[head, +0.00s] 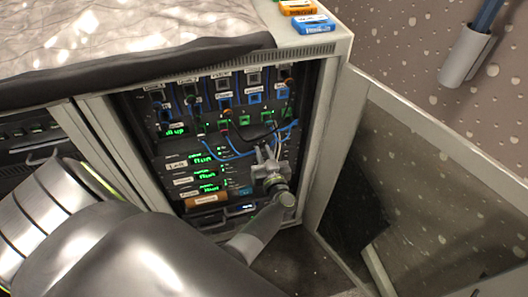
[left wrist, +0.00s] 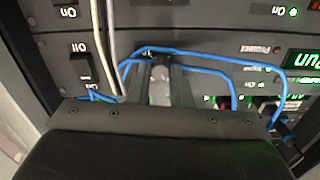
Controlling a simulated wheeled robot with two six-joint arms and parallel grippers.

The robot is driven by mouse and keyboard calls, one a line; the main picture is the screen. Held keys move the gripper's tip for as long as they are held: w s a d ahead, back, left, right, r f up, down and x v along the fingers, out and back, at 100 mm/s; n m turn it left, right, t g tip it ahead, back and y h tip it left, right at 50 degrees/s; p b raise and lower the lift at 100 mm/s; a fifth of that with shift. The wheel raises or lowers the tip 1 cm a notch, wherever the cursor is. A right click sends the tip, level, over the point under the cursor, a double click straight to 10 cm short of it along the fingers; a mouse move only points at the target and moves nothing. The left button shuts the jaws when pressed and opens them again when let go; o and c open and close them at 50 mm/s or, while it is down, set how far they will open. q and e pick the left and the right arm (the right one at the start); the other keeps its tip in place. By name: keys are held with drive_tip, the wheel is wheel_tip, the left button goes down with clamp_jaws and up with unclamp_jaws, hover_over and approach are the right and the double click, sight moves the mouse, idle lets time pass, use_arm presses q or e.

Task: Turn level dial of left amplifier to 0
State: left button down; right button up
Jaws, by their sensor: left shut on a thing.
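The left amplifier (head: 175,164) is a dark panel in the open rack, with a white label that seems to read "Left" and a green display (head: 200,157). My left gripper (head: 264,157) is at the right side of the rack, up against the amplifier fronts. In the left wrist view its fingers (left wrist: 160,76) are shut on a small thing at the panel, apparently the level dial. The dial is mostly hidden by the fingers, so its pointer and setting cannot be read. My right gripper is not in view.
Blue cables (left wrist: 205,57) loop close around the fingers. A rocker switch (left wrist: 84,68) and pale cables (left wrist: 103,45) are at the left of the wrist view. More amplifiers (head: 183,181) sit below. The open rack door (head: 425,170) stands to the right.

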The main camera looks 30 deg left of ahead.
use_arm(q)
drive_tip(key=n, duration=0.2)
drive_tip(key=shift+n, duration=0.4)
drive_tip(key=n, duration=0.3)
drive_tip(key=shift+n, duration=0.3)
drive_tip(key=n, duration=0.2)
drive_tip(key=shift+f+n, duration=0.1)
drive_tip(key=shift+n, duration=0.3)
drive_tip(key=n, duration=0.2)
drive_tip(key=shift+s+n+b, duration=0.1)
drive_tip(key=shift+n+b, duration=0.2)
drive_tip(key=shift+n, duration=0.1)
drive_tip(key=n+b, duration=0.1)
drive_tip(key=n, duration=0.3)
drive_tip(key=shift+f, duration=0.15)
drive_tip(key=shift+n+b, duration=0.7)
drive_tip(key=shift+n, duration=0.9)
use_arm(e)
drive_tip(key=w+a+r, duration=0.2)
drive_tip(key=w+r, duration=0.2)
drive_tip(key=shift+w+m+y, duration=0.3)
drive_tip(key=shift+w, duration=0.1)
use_arm(q)
drive_tip(key=c, duration=1.3)
unclamp_jaws()
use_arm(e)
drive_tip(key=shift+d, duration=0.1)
